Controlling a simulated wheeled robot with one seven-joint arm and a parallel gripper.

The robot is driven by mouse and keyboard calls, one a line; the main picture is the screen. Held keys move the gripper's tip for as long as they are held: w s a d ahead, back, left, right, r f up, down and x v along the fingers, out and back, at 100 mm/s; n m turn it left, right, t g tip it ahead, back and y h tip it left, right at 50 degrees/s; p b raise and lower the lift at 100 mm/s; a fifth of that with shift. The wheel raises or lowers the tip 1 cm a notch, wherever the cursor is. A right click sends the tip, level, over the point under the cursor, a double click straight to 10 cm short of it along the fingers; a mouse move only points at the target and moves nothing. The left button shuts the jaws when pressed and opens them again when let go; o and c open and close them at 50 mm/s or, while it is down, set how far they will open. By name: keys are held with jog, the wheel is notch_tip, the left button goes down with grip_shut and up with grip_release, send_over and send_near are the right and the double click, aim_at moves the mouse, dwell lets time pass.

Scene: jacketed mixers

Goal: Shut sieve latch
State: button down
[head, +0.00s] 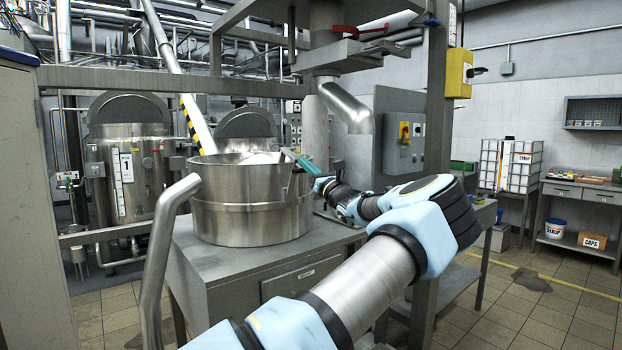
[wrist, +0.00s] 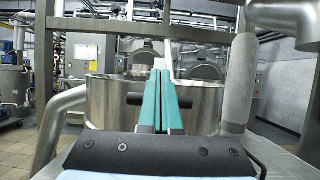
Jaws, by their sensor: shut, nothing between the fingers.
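The sieve (head: 250,205) is a round steel drum on a steel cabinet; it also shows in the wrist view (wrist: 103,100) behind my fingers. A narrow grey piece (head: 291,186), perhaps the latch, stands at the drum's right side just below my fingers. In the wrist view the fingers (wrist: 159,66) lie side by side, pointing ahead. A dark crossbar (wrist: 135,99) shows on both sides of them; I cannot tell whether it touches them. The fingers hide its middle.
A bent steel pipe (head: 160,260) rises left of the drum. A steel spout (head: 346,105) with a red-handled valve (head: 360,29) hangs above and right. A frame post (head: 436,130) stands to the right. Bare cabinet top (head: 215,262) lies in front of the drum.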

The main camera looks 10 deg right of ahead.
jog(key=shift+w+a+r, duration=0.3)
jog(key=shift+w+r, duration=0.15)
jog(key=shift+w, duration=0.05)
dwell(1.1)
